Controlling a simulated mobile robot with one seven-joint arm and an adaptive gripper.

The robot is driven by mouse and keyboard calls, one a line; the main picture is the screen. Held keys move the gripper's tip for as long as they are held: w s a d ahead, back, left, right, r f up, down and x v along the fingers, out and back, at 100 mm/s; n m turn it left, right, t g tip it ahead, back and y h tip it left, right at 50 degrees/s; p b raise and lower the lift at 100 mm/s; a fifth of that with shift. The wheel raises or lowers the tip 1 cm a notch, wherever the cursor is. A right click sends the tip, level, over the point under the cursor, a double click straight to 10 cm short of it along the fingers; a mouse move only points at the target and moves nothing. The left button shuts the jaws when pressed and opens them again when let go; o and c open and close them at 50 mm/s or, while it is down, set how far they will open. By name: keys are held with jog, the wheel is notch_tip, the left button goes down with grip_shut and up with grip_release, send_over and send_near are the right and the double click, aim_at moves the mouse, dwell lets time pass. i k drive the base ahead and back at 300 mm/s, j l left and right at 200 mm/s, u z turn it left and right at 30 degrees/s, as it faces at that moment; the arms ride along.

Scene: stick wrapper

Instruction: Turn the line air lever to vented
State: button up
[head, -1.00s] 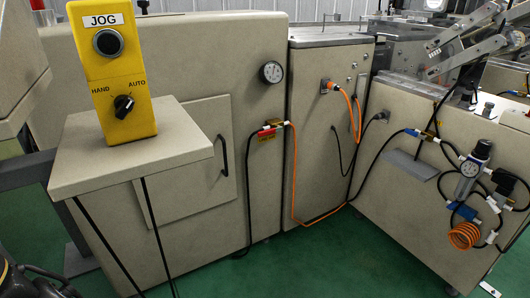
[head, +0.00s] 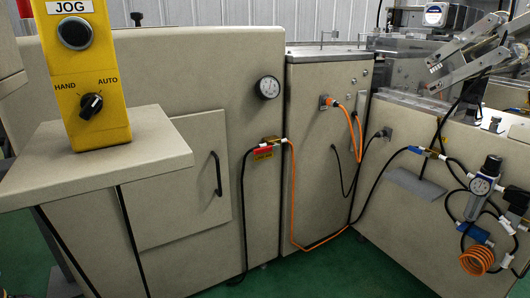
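A small brass valve (head: 270,139) sits in the air line on the front of the beige machine, left of the tall cabinet. A red and yellow tag (head: 263,152) hangs on it; its lettering is too small to read surely, and a lever position cannot be made out. A black hose joins it from the left and an orange hose from the right. A second brass valve (head: 432,153) with a blue part sits on the right machine. My gripper is not in view.
A yellow JOG box (head: 88,75) stands on a beige shelf (head: 150,150) at the left, jutting toward me. A door handle (head: 217,174), a gauge (head: 268,87) and a regulator (head: 481,185) with coiled orange hose stick out. Green floor is free in front.

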aim_at(267, 148)
jog(key=k, duration=0.5)
jog(key=i+l, duration=0.4)
jog(key=l, duration=0.15)
jog(key=i+l+z, duration=0.15)
jog(key=i+l, duration=0.25)
jog(key=l, duration=0.2)
